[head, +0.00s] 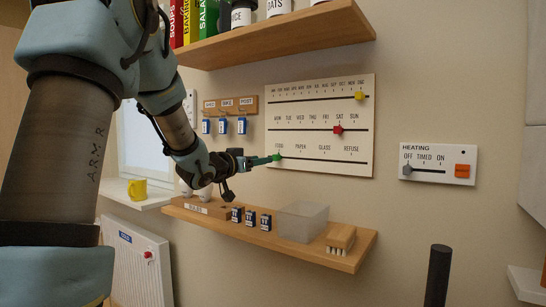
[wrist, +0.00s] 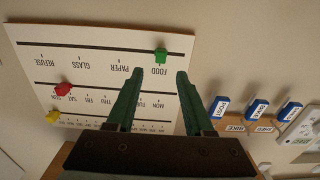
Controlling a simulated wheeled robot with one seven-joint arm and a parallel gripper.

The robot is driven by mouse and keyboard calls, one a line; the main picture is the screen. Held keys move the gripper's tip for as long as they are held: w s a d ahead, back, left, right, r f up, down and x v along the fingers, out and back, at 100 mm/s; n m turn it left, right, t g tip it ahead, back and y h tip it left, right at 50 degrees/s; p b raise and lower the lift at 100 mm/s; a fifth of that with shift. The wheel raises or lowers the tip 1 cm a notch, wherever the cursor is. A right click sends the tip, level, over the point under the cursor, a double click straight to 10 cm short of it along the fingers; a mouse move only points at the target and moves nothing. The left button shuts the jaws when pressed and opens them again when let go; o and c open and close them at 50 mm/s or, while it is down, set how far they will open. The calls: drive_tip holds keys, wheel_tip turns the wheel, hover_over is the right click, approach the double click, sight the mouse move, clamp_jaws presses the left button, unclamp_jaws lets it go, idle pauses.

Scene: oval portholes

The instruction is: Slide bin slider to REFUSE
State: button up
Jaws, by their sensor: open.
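The bin slider is a green knob (wrist: 160,54) at the FOOD end of its slot, on a white panel (head: 318,90). It also shows in the head view (head: 279,157), close against my green fingertips. The REFUSE label (head: 351,149) is at the slot's right end; in the wrist view the panel is upside down. My gripper (wrist: 160,72) is open and empty. Its fingertips lie either side of the knob's line, with the knob showing just beyond them. I cannot tell whether they touch it. My gripper (head: 264,160) reaches the panel from the left in the head view.
Above the bin slot are a red knob (head: 338,130) at SAT and a yellow knob (head: 360,96) at DEC. A shelf (head: 290,252) below holds a clear tub (head: 303,222) and a brush (head: 341,238). A heating panel (head: 437,164) is at right. Blue tags (wrist: 257,108) hang nearby.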

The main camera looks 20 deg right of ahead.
sight(274, 157)
drive_tip(key=p+x, duration=0.2)
drive_tip(key=x, duration=0.6)
drive_tip(key=shift+a, duration=0.1)
clamp_jaws()
idle(1.2)
